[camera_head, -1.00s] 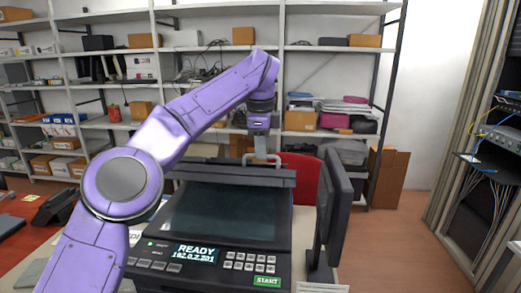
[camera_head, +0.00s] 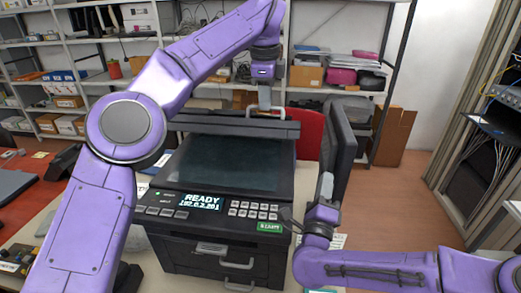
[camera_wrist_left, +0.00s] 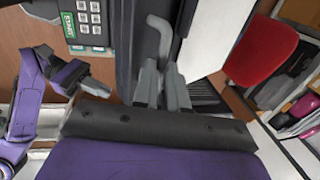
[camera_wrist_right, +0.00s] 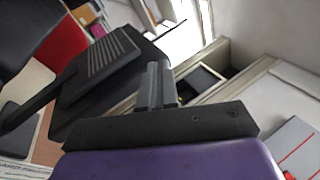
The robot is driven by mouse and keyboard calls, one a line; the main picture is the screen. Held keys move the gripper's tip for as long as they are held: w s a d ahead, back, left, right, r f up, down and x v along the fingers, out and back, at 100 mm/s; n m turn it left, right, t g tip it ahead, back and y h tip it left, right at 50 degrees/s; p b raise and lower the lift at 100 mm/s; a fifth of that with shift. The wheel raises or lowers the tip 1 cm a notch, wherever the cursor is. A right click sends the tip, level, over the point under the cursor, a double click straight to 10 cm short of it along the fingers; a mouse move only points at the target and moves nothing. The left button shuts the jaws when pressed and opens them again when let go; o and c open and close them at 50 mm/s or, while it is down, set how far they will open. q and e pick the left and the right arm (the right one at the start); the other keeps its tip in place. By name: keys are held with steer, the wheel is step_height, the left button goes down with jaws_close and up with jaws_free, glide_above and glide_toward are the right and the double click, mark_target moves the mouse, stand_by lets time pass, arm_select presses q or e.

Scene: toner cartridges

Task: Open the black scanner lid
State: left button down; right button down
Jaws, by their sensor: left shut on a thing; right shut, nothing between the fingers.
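The black scanner (camera_head: 220,233) stands on the table, with its READY panel facing me. Its dark glass (camera_head: 222,165) shows uncovered. The black lid (camera_head: 235,125) appears as a thick bar across the rear of the glass, seen nearly edge-on; its exact angle is unclear. A grey bent handle (camera_head: 283,111) sits on it and also shows in the left wrist view (camera_wrist_left: 160,35). My left gripper (camera_head: 265,107) is shut on this handle from above. My right gripper (camera_head: 326,178) is shut and empty, off the scanner's front right corner; its fingers show in the right wrist view (camera_wrist_right: 158,85).
A black monitor (camera_head: 338,150) stands close to the scanner's right side, beside my right gripper. A red chair (camera_head: 311,135) is behind. Shelves (camera_head: 180,78) line the back wall. A cabled rack (camera_head: 480,165) stands at the right. Drawer handles (camera_head: 238,265) stick out of the scanner's front.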

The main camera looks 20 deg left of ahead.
arm_select(q)
steer(key=shift+w+a+f, duration=0.1)
steer(key=shift+a+f, duration=0.05)
steer(key=shift+f, duration=0.1)
arm_select(e)
steer(key=s+a+r+m+h, duration=0.1)
steer(key=s+a+r+m, duration=0.5)
steer(key=m, duration=0.4)
steer(key=s+a+m+y, duration=0.1)
steer(key=s+a+m, duration=0.1)
steer(key=s+a, duration=0.1)
steer(key=g+y, duration=0.2)
steer(key=y, duration=0.2)
glide_toward(263, 136)
steer(key=w+a+f, duration=0.1)
steer(key=w+f, duration=0.1)
steer(key=w, duration=0.1)
steer(key=shift+m, duration=0.3)
steer(key=shift+w+a+r, duration=0.15)
steer(key=shift+w+r, duration=0.4)
steer(key=shift+r, duration=0.3)
steer(key=shift+w+a+r, duration=0.15)
steer(key=shift+w+r, duration=0.35)
steer(key=shift+r, duration=0.35)
